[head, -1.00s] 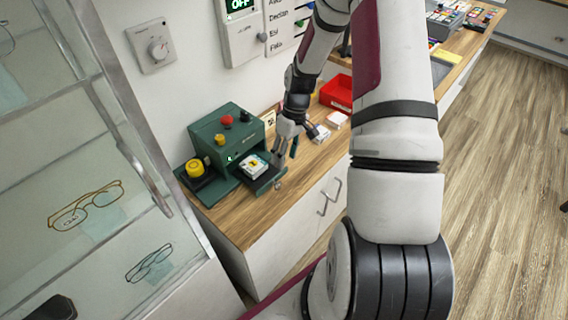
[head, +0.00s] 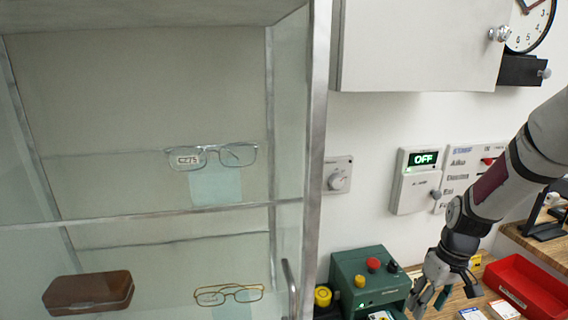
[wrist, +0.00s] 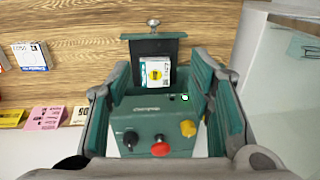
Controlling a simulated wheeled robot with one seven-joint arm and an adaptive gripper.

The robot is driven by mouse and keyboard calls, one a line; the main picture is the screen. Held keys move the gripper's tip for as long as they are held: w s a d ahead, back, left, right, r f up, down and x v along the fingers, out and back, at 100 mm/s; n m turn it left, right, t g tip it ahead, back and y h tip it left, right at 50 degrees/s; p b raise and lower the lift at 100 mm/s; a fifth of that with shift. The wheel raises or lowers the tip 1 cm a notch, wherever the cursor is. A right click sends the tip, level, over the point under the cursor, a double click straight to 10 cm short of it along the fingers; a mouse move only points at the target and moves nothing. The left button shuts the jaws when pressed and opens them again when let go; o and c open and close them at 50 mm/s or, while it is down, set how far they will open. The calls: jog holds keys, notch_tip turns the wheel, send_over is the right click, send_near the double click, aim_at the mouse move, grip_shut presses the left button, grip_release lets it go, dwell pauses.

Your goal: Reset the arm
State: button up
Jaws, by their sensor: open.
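My arm (head: 505,175) reaches down from the right edge of the head view. My gripper (head: 430,298) hangs at its end, just right of the green machine (head: 368,278). In the wrist view my gripper (wrist: 162,78) has its two fingers spread wide to either side with nothing held. Between and beyond them is the green machine (wrist: 140,122) with black, red and yellow knobs. A small white and yellow box (wrist: 157,72) lies on its drawn-out dark tray (wrist: 152,47). Whether the fingers touch the machine is unclear.
A glass cabinet (head: 318,130) with spectacles and a brown case (head: 88,292) fills the left. A wall cupboard (head: 420,45), a clock (head: 527,25) and an OFF panel (head: 418,180) are above. A red bin (head: 528,285) stands right of my gripper.

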jog(key=s+a+r+t+h, duration=0.15)
jog(key=a+r, duration=0.25)
jog(key=r, duration=0.6)
jog(key=s+a+r+m+t, duration=0.1)
jog(key=s+a+r+t, duration=0.1)
jog(key=s+a+r, duration=0.3)
jog(key=s+a+r+m+t+b, duration=0.1)
jog(key=s+a+r+t, duration=0.1)
jog(key=s+a+r, duration=0.4)
jog(key=s+r, duration=0.3)
jog(key=s, duration=0.2)
jog(key=shift+r, duration=0.25)
